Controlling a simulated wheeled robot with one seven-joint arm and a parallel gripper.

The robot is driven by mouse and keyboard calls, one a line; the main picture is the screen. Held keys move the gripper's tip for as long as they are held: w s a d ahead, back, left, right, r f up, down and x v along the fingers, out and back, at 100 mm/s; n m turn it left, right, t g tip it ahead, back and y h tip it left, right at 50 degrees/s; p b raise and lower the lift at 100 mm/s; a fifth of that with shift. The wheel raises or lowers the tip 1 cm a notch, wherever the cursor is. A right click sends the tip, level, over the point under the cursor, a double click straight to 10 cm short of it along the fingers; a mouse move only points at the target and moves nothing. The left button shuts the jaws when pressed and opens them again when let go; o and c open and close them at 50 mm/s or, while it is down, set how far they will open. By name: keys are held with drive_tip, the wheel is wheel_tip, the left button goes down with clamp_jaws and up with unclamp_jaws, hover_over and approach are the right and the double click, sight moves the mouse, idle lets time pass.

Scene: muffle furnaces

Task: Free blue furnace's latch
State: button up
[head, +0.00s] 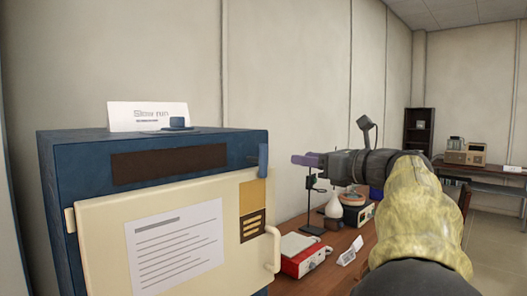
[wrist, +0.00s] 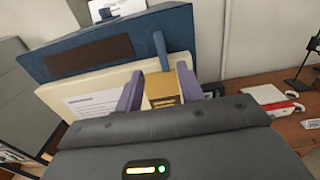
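The blue furnace (head: 75,160) fills the left of the head view, with a cream door (head: 105,222) across its front. Its latch is a small blue upright bar (head: 263,158) at the upper right of the front, just above the door's top edge. In the wrist view the latch (wrist: 160,48) stands upright beyond the fingertips. My gripper (head: 305,159) has purple fingers and is to the right of the latch in the head view. In the wrist view my gripper (wrist: 160,73) is open and empty, its fingers apart on either side of the latch's line, not visibly touching it.
A cream handle (head: 274,250) sticks out at the door's right side. A white card (head: 148,115) and a small blue block (head: 178,123) are on the furnace top. A red-and-white device (head: 300,255), a flask (head: 334,208) and a stand share the wooden bench to the right.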

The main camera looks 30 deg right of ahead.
sight(266, 153)
drive_tip(key=p+x, duration=0.4)
drive_tip(key=x, duration=1)
drive_tip(key=shift+w, duration=0.15)
clamp_jaws()
